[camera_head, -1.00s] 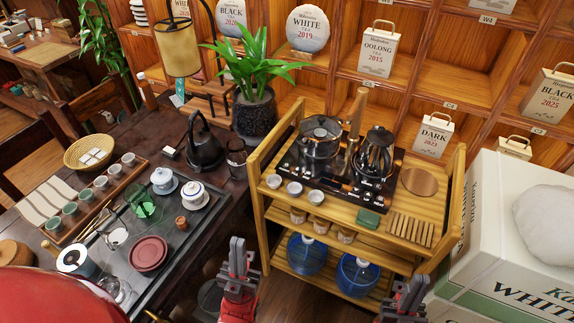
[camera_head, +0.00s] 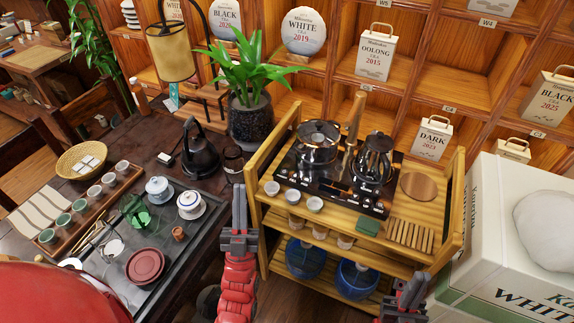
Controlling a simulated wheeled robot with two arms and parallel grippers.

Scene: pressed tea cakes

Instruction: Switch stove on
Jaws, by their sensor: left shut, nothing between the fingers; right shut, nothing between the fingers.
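The stove (camera_head: 322,190) is a dark double cooktop on the top shelf of the wooden cart. A glass pot (camera_head: 318,144) stands on its left side and a dark kettle (camera_head: 374,160) on its right side. Small controls show along its front edge, too small to read. My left gripper (camera_head: 239,190) is shut and empty, upright at the left side of the cart, left of the stove. My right gripper (camera_head: 414,278) is shut and empty, low in front of the cart's right end.
Small white cups (camera_head: 293,196) and a green box (camera_head: 368,227) sit in front of the stove. A slatted wooden rack (camera_head: 410,235) is at its right. The tea table (camera_head: 214,172) is left; a large white box (camera_head: 510,225) is right.

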